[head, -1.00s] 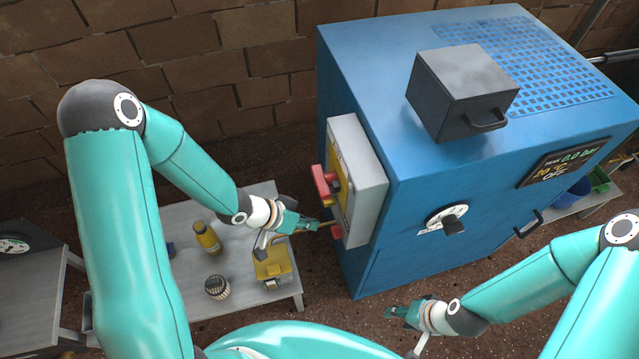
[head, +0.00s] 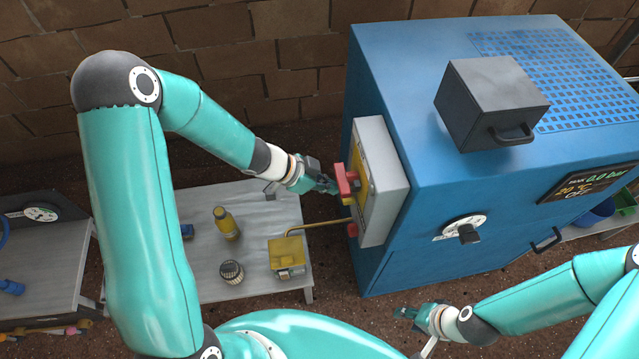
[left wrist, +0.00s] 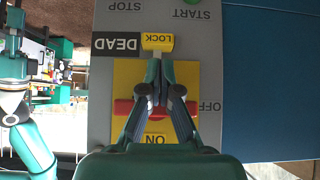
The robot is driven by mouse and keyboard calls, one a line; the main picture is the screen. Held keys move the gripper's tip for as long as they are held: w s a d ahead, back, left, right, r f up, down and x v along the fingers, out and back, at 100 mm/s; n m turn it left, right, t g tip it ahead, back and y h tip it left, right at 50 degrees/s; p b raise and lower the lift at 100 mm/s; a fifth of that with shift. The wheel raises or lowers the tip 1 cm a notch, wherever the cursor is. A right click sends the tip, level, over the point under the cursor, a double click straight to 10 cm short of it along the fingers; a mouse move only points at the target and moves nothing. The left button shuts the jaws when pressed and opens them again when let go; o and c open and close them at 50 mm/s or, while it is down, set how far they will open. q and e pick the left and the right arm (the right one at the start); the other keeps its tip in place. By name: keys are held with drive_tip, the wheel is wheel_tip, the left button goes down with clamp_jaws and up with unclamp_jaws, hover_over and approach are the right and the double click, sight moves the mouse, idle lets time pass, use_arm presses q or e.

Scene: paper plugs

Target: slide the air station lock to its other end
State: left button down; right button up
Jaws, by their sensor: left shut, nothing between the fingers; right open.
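The air station lock, a yellow tab marked LOCK (left wrist: 158,42), shows upside down in the left wrist view, beside the black DEAD label. In the head view the yellow piece (head: 348,201) sits just under the red handle (head: 345,180) on the grey switch box (head: 386,200). My left gripper (head: 336,187) is shut and empty in front of the box. In the left wrist view its fingertips (left wrist: 160,62) meet just below the tab, in front of the red handle; contact is unclear. My right gripper (head: 402,312) is open and empty, low in front of the blue cabinet.
The blue cabinet (head: 440,230) carries the box on its left side. A yellow pipe (head: 315,224) runs from a yellow device (head: 288,254) toward the box, below my left gripper. A yellow bottle (head: 227,224) and a striped jar (head: 231,272) stand on the grey table (head: 200,280).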

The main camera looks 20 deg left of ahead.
use_arm(q)
drive_tip(key=shift+x, duration=1.6)
drive_tip(key=shift+b, duration=0.35)
